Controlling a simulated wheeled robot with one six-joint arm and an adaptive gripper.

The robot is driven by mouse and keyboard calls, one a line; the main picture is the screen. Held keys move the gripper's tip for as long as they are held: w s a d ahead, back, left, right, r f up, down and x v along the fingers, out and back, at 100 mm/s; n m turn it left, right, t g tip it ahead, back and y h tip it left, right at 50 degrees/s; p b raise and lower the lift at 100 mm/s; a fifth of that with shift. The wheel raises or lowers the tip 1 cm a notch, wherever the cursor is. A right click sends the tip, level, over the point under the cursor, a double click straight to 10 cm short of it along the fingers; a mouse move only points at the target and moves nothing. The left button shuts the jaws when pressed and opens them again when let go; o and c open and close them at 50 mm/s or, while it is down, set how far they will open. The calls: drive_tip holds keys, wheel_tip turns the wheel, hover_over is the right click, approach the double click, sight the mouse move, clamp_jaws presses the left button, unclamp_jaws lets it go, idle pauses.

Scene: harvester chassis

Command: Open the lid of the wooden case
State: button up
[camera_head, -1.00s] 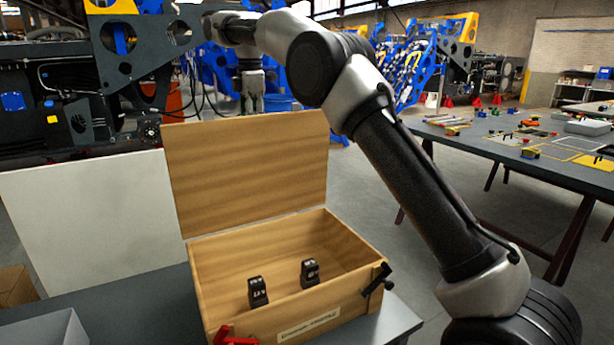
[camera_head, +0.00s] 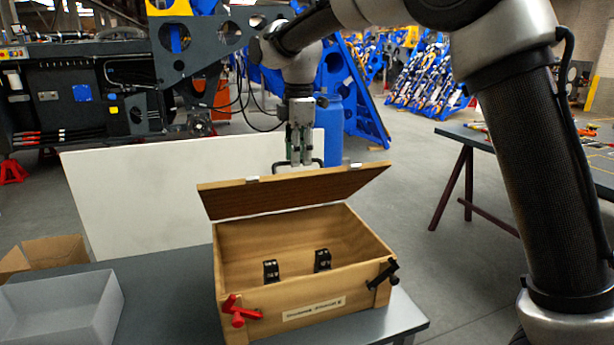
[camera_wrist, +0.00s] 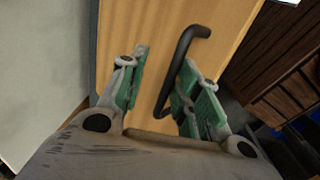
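The wooden case (camera_head: 375,236) stands on a grey table, with its label toward me. Its hinged lid (camera_head: 295,190) is partly open and leans forward over the case, with its darker underside showing in the head view. A black loop handle (camera_head: 298,164) shows behind the lid's upper edge; it is also in the wrist view (camera_wrist: 183,58), against pale wood. My gripper (camera_head: 300,150) is at the handle, behind the lid. In the wrist view, my gripper's fingers (camera_wrist: 163,85) are apart, with the handle between them, closer to the right finger.
Two black blocks (camera_head: 270,271) show inside the case. A grey tray (camera_head: 60,308) and cardboard box (camera_head: 55,250) lie left. A white panel (camera_head: 120,190) stands behind; a workbench (camera_head: 470,136) is right.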

sight(304, 172)
drive_tip(key=s+f, duration=0.2)
drive_tip(key=s+d+f, duration=0.1)
drive_tip(key=s, duration=0.1)
drive_tip(key=shift+s+d+f, duration=0.1)
drive_tip(key=shift+s+f, duration=0.05)
drive_tip(key=shift+f, duration=0.2)
drive_tip(key=shift+w+a+r, duration=0.15)
drive_tip(key=shift+w+r, duration=0.3)
drive_tip(key=shift+r, duration=0.95)
drive_tip(key=shift+w+a+r, duration=0.1)
drive_tip(key=shift+w+r, duration=0.4)
drive_tip(key=shift+r, duration=0.9)
drive_tip(key=shift+w+a+r, duration=0.15)
drive_tip(key=shift+w+r, duration=0.3)
drive_tip(key=shift+r, duration=0.95)
